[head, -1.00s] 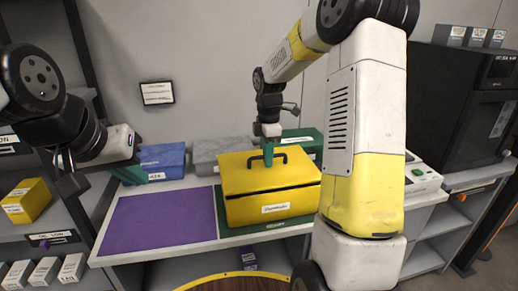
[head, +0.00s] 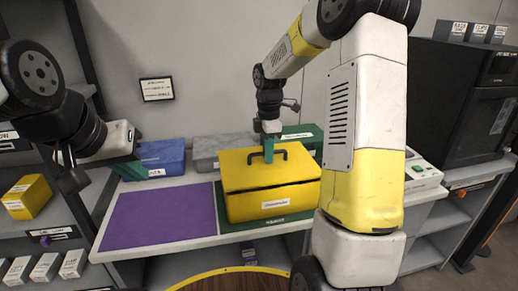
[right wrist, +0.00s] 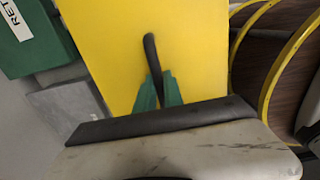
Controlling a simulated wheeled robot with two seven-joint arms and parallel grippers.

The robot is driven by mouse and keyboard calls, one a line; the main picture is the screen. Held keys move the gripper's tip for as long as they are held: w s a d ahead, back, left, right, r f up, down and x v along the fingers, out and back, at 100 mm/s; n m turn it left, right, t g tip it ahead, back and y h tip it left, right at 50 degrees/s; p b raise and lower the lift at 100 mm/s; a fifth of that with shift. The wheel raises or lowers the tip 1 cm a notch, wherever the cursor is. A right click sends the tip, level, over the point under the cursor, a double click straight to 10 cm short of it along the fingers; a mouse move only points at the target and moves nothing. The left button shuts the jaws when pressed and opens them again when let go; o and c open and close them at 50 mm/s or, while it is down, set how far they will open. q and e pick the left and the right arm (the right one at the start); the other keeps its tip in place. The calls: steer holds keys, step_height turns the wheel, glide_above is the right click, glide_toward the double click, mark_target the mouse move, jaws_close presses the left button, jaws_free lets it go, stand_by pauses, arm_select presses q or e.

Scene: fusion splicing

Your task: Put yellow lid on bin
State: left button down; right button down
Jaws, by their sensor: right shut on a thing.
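The yellow lid (head: 245,173), with a dark bar handle (head: 283,152), lies over the yellow bin (head: 250,207). A thin dark line shows between lid and bin along the front; I cannot tell if the lid is fully seated. My right gripper (head: 268,158) points down from above and is shut on the lid's handle. In the right wrist view, the green fingers (right wrist: 158,92) close around the handle (right wrist: 152,60) over the yellow lid top (right wrist: 195,50). My left gripper (head: 128,170) hangs empty at the left, away from the bin; its finger opening is unclear.
The bin stands on a green mat (head: 283,224) on a white bench. A bare purple mat (head: 160,218) lies to its left. Blue (head: 162,158), grey (head: 215,147) and green (head: 303,135) boxes stand behind. A white device (head: 420,172) sits at the right.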

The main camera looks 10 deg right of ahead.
steer(key=shift+f, duration=0.65)
stand_by(0.6)
steer(key=c, duration=1.4)
jaws_free()
step_height(320, 180, up, 8)
steer(key=shift+f, duration=0.15)
steer(key=s+r+m+t, duration=0.2)
steer(key=s+m, duration=0.4)
steer(key=s, duration=0.2)
steer(key=s+a+r+m+t+y, duration=0.1)
steer(key=s+r+m+t, duration=0.1)
steer(key=s+m, duration=0.4)
steer(key=s+a+r+m+t+y, duration=0.1)
steer(key=s+r+m, duration=0.3)
steer(key=s, duration=0.6)
steer(key=shift+s+a+m+t, duration=0.15)
steer(key=shift+m+t, duration=0.45)
steer(key=shift+m, duration=0.3)
